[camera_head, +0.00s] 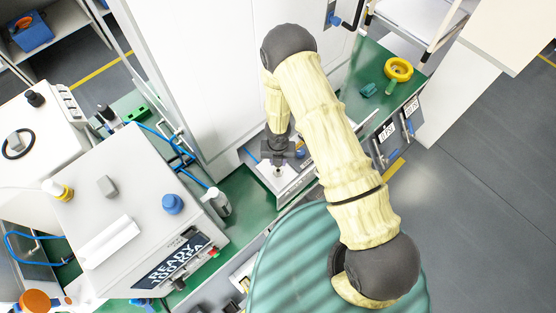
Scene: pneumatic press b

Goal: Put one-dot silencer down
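My gripper (278,165) points down at the end of my arm, low over a small white tray or plate (272,188) on the green bench. A small pale piece shows just under the fingertips; it may be the one-dot silencer, but it is too small to tell, and no dot mark is visible. I cannot see whether the fingers are closed on it or whether it touches the tray. The arm hides part of the bench to the right of the tray.
A grey press cabinet with a display (173,262) reading READY 100 KPA stands at left, with blue hoses behind. A grey-white bottle (216,202) stands left of the tray. A tall white panel (200,75) rises behind.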

